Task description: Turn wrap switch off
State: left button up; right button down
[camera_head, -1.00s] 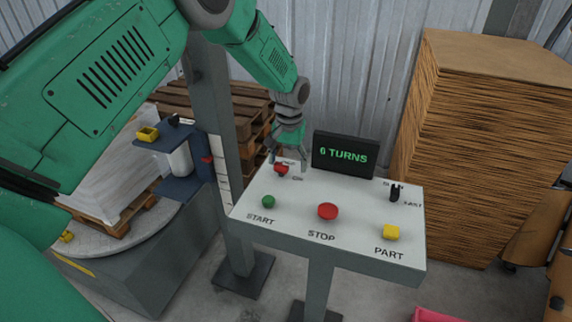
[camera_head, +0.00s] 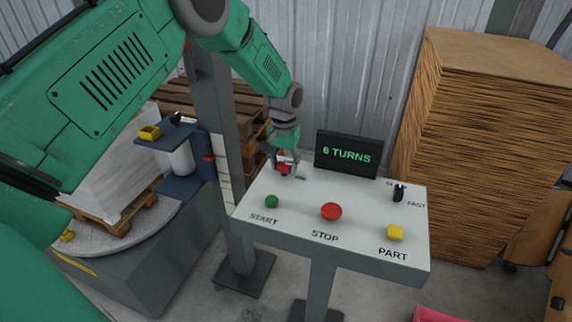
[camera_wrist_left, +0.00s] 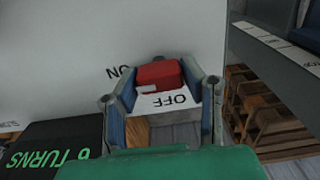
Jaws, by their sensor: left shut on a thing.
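The wrap switch is a red knob (camera_head: 284,169) at the back left corner of the white control panel (camera_head: 290,232). In the left wrist view the red knob (camera_wrist_left: 158,74) sits between my two fingers, with the OFF label in front of it and the ON label behind it to the left. My left gripper (camera_head: 286,163) reaches down from above and is shut on the knob; it also shows in the left wrist view (camera_wrist_left: 161,92). The knob's exact pointing direction is hard to tell. My right gripper is not in view.
A display (camera_head: 349,153) reading 6 TURNS stands close right of the gripper. The panel carries a green START button (camera_head: 271,201), a red STOP button (camera_head: 331,211), a yellow PART button (camera_head: 395,232) and a black SLOW/FAST selector (camera_head: 398,193). A grey post (camera_head: 230,190) stands left.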

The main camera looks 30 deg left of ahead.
pick_arm(q)
jog(key=shift+a, duration=0.4)
jog(key=shift+w+d, duration=0.1)
jog(key=shift+d, duration=0.5)
jog(key=n, duration=0.2)
jog(key=shift+a+n+p, duration=0.35)
jog(key=shift+n, duration=0.05)
jog(key=n, duration=0.3)
jog(key=shift+d+n, duration=0.25)
jog(key=shift+n, duration=0.05)
jog(key=n, duration=0.2)
jog(key=shift+a+n+p, duration=0.15)
jog(key=shift+n+p, duration=0.2)
jog(key=shift+n, duration=0.05)
jog(key=n, duration=0.4)
jog(key=shift+n, duration=2.2)
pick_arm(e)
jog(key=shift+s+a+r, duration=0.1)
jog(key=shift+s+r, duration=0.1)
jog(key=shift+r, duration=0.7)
